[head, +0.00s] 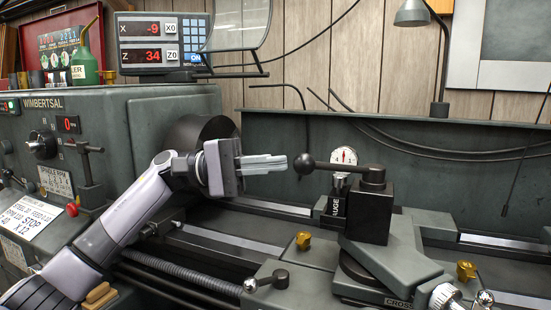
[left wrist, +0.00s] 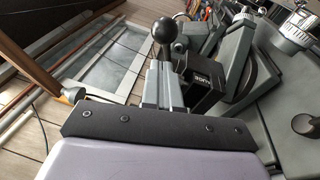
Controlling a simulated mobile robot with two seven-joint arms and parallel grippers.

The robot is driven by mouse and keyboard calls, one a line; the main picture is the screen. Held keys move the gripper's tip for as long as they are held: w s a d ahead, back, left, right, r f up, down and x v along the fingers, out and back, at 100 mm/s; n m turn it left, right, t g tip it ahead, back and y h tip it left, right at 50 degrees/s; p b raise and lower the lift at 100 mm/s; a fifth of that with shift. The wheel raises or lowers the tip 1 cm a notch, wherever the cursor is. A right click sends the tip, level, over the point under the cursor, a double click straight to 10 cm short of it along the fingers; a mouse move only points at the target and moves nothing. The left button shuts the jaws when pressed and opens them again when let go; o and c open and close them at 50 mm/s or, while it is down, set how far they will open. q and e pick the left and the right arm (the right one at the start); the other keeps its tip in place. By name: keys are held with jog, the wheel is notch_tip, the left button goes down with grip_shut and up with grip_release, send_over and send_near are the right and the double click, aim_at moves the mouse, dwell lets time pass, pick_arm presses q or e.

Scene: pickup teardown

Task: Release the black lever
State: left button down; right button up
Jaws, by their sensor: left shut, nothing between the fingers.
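The black lever (head: 335,167) sticks out to the left from the top of the dark tool post (head: 370,210) and ends in a round ball knob (head: 304,163). In the left wrist view the ball knob (left wrist: 165,30) shows just beyond the fingertips. My left gripper (head: 283,162) is shut and empty, its fingers pointing at the knob from the left, very close to it. I cannot tell whether they touch. The fingers of my left gripper also show in the left wrist view (left wrist: 163,72). My right gripper is not in view.
A dial gauge (head: 343,156) stands right behind the lever. The dark chuck (head: 198,132) is behind my left wrist. Brass knobs (head: 304,240) and a ball-ended handle (head: 251,284) sit in front on the carriage. A lamp (head: 412,14) hangs at the back right.

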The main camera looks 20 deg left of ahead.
pick_arm(q)
jog(key=shift+s+d+r, duration=0.15)
jog(key=shift+s+d, duration=0.5)
jog(key=shift+d, duration=0.15)
jog(key=shift+s+d, duration=0.1)
